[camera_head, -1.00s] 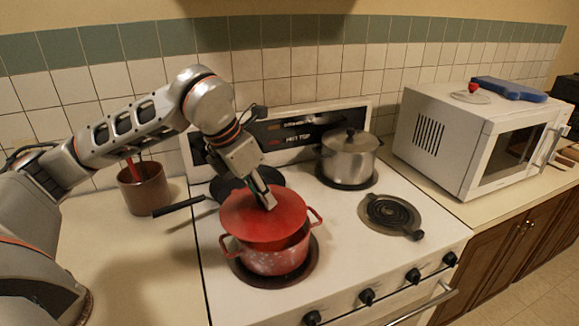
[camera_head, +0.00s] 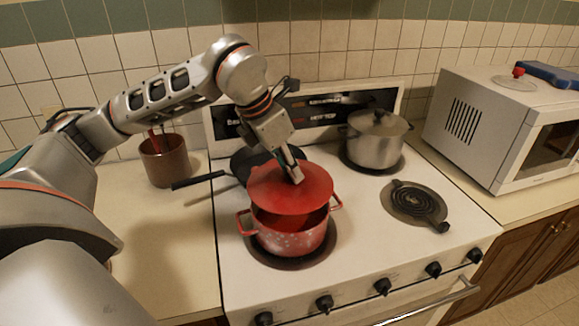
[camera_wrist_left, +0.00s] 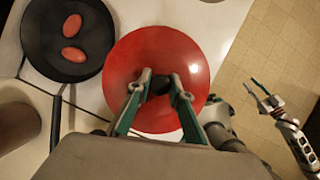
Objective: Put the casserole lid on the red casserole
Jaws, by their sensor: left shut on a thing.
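The red casserole (camera_head: 290,243) stands on the front left burner. The red casserole lid (camera_head: 278,195) is above its back part, slightly tilted, and part of the dark red opening shows under the lid's front edge. I cannot tell whether lid and rim touch. My left gripper (camera_head: 295,178) is shut on the lid's knob. In the left wrist view, the fingers (camera_wrist_left: 159,85) close around the dark knob in the middle of the lid (camera_wrist_left: 125,60), and the lid hides the casserole. My right gripper (camera_wrist_left: 270,97) shows at the right of that view, open and empty, over the floor.
A black pan (camera_wrist_left: 45,28) with two red oval items sits behind the casserole, its handle pointing left. A steel pot (camera_head: 376,145) stands on the back right burner. The front right burner (camera_head: 414,203) is bare. A brown canister (camera_head: 166,162) and a microwave (camera_head: 490,130) flank the stove.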

